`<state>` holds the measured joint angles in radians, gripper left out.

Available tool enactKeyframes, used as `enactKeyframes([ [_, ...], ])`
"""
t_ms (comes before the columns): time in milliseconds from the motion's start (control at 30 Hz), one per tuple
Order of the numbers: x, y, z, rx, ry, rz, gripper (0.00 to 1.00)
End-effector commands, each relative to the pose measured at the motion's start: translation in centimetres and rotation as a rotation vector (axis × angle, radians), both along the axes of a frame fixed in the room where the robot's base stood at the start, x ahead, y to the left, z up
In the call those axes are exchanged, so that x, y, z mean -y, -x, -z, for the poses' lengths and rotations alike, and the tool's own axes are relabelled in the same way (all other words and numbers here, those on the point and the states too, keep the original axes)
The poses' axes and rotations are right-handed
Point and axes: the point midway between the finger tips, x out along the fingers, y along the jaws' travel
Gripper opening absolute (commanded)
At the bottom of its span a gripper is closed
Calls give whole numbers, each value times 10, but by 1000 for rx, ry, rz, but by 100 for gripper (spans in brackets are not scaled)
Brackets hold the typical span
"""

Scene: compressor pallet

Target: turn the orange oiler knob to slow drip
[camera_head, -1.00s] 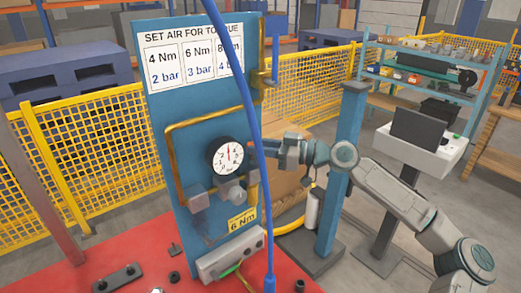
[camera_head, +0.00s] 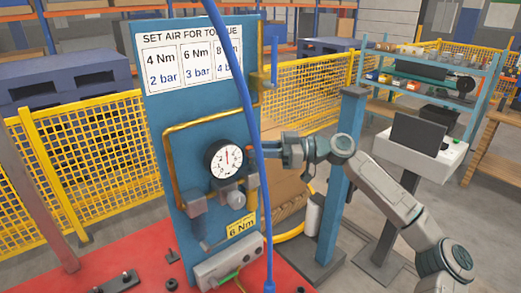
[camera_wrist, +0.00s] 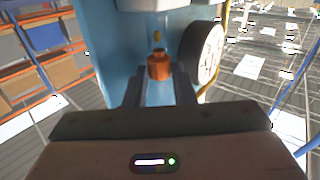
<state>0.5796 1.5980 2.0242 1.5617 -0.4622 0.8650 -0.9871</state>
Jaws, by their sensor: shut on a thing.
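The orange oiler knob (camera_wrist: 159,68) shows in the wrist view, between the tips of my gripper's two fingers. My gripper (camera_wrist: 159,84) is shut on it. In the head view my gripper (camera_head: 284,152) reaches in from the right to the edge of the blue panel (camera_head: 150,100).
A round white gauge (camera_head: 223,158) is on the panel, close beside my gripper. A blue hose (camera_head: 259,180) hangs in front of the panel. A blue post (camera_head: 343,170) stands right of it. Yellow mesh fencing (camera_head: 100,160) is behind.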

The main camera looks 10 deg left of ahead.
Motion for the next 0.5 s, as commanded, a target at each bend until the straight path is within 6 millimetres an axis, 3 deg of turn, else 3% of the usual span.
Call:
enactKeyframes([
  [67, 0, 0, 0, 1, 1, 1, 0],
  [100, 0, 0, 0, 1, 1, 1, 31],
  [500, 0, 0, -1, 1, 0, 4, 32],
])
